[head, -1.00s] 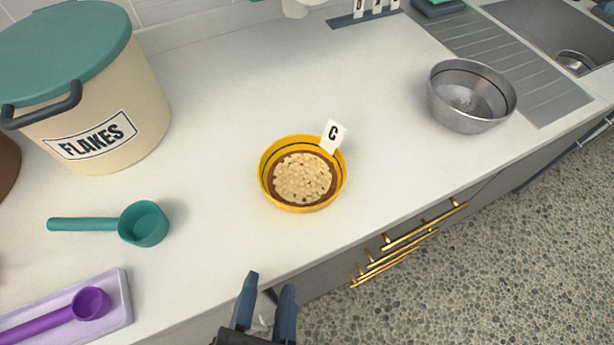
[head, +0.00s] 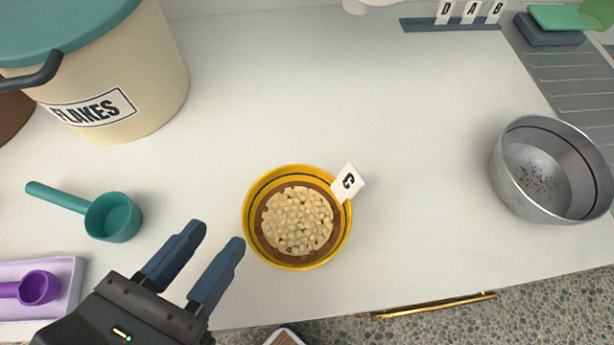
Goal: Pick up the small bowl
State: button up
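The small bowl (head: 251,240) is yellow with a dark line inside its rim. It stands upright on the counter and holds pale flakes over something brown. A white tag marked C (head: 348,182) sits at its right rim. My gripper (head: 212,232) is at the lower left of the bowl, with its two dark blue fingers apart and nothing between them. The right finger is close to the bowl's left side; I cannot tell its height above the counter.
A steel bowl (head: 520,195) with dark specks stands at the right. A flakes bin (head: 150,90), a teal scoop (head: 113,217) and a purple scoop (head: 38,288) on a lilac tray (head: 68,275) are at the left. A rack with tags (head: 425,25) is at the back. The middle counter is clear.

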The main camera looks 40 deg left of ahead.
aim_at(259, 187)
jog(key=shift+w+a+f, duration=0.15)
jog(key=shift+w+f, duration=0.05)
jog(key=shift+w, duration=0.5)
jog(key=shift+b+x, duration=0.5)
jog(key=shift+x, duration=2.95)
grip_shut()
